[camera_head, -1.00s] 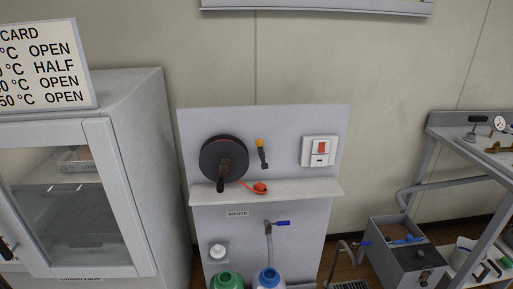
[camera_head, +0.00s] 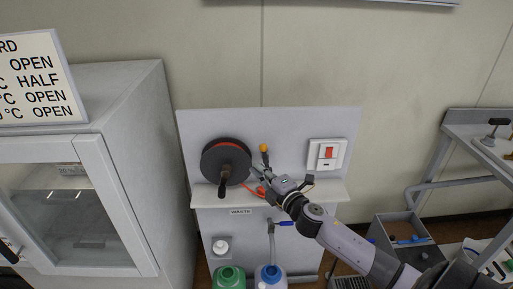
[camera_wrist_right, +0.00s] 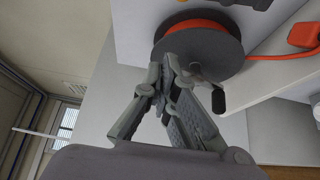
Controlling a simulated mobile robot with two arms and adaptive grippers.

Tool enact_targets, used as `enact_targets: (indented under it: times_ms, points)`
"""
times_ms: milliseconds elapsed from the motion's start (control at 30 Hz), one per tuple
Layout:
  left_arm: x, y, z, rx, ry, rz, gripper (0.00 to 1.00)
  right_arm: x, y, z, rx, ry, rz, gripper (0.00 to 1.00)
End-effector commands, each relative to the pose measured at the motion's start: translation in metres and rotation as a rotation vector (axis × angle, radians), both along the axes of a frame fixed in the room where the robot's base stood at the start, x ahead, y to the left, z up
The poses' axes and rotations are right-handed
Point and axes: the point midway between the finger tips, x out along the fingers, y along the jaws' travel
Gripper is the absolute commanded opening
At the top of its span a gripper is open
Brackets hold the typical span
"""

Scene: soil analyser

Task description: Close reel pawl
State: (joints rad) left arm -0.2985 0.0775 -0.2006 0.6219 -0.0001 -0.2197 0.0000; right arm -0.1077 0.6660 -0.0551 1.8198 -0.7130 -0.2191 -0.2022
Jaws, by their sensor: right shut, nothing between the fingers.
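The cable reel (camera_head: 226,160) is a dark disc with a red-orange cable and a black crank handle, mounted on the grey wall panel. The reel pawl (camera_head: 264,150), a small dark lever with an orange-yellow knob, sits just right of the reel; its lower part is hidden behind my right gripper. My right gripper (camera_head: 258,174) is shut and empty, beside the reel's right edge and below the pawl's knob. In the right wrist view the gripper's fingertips (camera_wrist_right: 172,72) overlap the reel's rim (camera_wrist_right: 225,45); contact cannot be told. My left gripper is not in view.
A red-orange plug (camera_wrist_right: 304,34) on its cable lies on the shelf (camera_head: 325,192) below. A red switch (camera_head: 327,153) is at the panel's right. A white cabinet (camera_head: 130,150) stands left; green (camera_head: 229,277) and blue-capped (camera_head: 269,276) containers stand below.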

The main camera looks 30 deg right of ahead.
Motion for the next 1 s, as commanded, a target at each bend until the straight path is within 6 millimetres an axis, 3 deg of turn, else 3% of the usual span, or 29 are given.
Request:
enact_targets:
  times_ms: [167,567,800,1000]
  points:
    - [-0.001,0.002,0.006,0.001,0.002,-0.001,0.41,0.023,-0.001,0.003,0.002,-0.001,-0.002,0.0]
    - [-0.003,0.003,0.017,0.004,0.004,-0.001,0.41,0.099,-0.002,0.002,0.006,0.001,-0.002,0.0]
    - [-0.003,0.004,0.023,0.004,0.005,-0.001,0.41,0.085,-0.033,-0.002,0.004,0.004,-0.003,0.0]
    - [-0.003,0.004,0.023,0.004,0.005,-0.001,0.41,0.082,-0.04,-0.002,0.005,0.003,-0.002,0.0]
